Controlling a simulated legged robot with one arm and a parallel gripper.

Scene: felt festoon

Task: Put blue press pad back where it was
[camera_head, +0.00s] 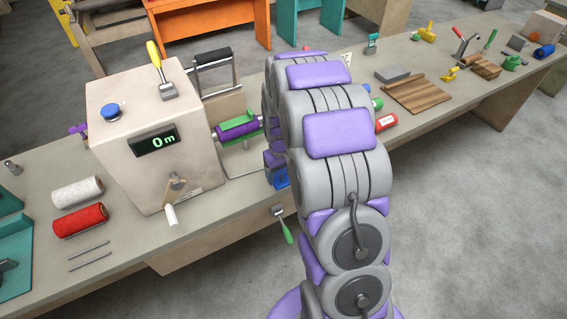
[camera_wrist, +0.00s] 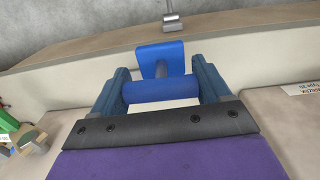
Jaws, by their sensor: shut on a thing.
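The blue press pad (camera_wrist: 160,55) has a flat blue plate and a round blue bar (camera_wrist: 160,90). My gripper (camera_wrist: 162,84) is shut on the bar, with one dark blue finger at each end. The plate sticks out beyond the fingers and overlaps the bench's front edge in the wrist view. In the head view a bit of the blue pad (camera_head: 281,178) shows low beside my arm, near the bench front; my arm hides much of the gripper. I cannot tell whether the pad touches the bench.
A beige machine (camera_head: 150,135) reading "0m" stands left of my gripper, with a purple and green roller (camera_head: 238,128) on its side. A green-handled lever (camera_head: 284,228) hangs at the bench front. White (camera_head: 78,191) and red (camera_head: 80,220) rolls lie left. A brown ridged board (camera_head: 418,93) lies right.

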